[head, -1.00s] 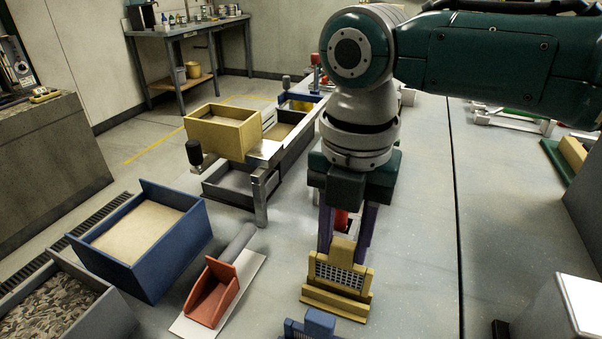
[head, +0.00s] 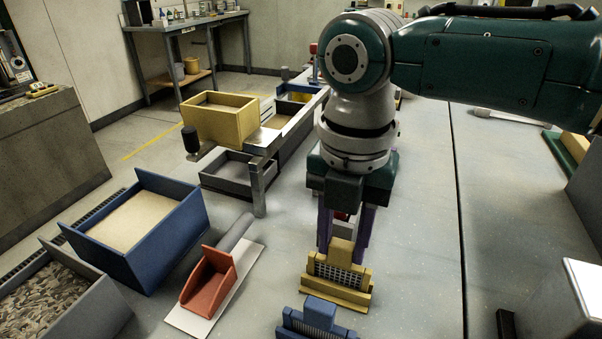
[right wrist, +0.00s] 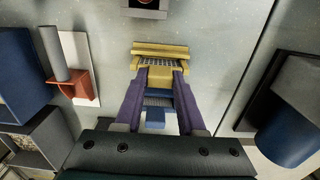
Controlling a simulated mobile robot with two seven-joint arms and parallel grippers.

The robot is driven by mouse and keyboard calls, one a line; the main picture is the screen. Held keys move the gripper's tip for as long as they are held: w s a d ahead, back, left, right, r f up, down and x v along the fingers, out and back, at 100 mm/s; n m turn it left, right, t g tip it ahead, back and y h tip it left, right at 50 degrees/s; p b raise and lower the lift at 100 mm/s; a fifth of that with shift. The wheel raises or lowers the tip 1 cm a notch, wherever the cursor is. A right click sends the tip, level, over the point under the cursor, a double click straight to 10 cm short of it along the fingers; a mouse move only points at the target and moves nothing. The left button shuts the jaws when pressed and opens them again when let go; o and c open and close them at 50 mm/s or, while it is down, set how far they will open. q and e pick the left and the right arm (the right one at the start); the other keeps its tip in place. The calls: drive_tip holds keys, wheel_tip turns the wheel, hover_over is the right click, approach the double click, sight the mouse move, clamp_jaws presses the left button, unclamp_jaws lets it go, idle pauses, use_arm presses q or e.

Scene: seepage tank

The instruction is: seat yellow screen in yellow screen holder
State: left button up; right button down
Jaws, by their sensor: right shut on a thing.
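The yellow screen (head: 341,254), a yellow frame with a grey mesh and a raised top tab, stands upright at the yellow screen holder (head: 336,294), a low yellow stepped block on the bench. The screen's lower edge meets the holder's upper side; I cannot tell how deep it sits. My right gripper (head: 343,243) is shut on the screen's tab from above, with purple fingers. The right wrist view shows the screen (right wrist: 160,75) between the fingers and the holder (right wrist: 160,48) just beyond. My left gripper is not in view.
A blue screen in a blue holder (head: 315,322) is just in front of the yellow holder. A red scoop (head: 208,287) lies on a white plate to the left, near a blue sand box (head: 130,262). Bench space right of the yellow holder is clear.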

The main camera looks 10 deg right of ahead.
drive_tip(key=shift+c, duration=2.1)
unclamp_jaws()
wheel_tip(320, 180, up, 10)
drive_tip(key=p, duration=0.1)
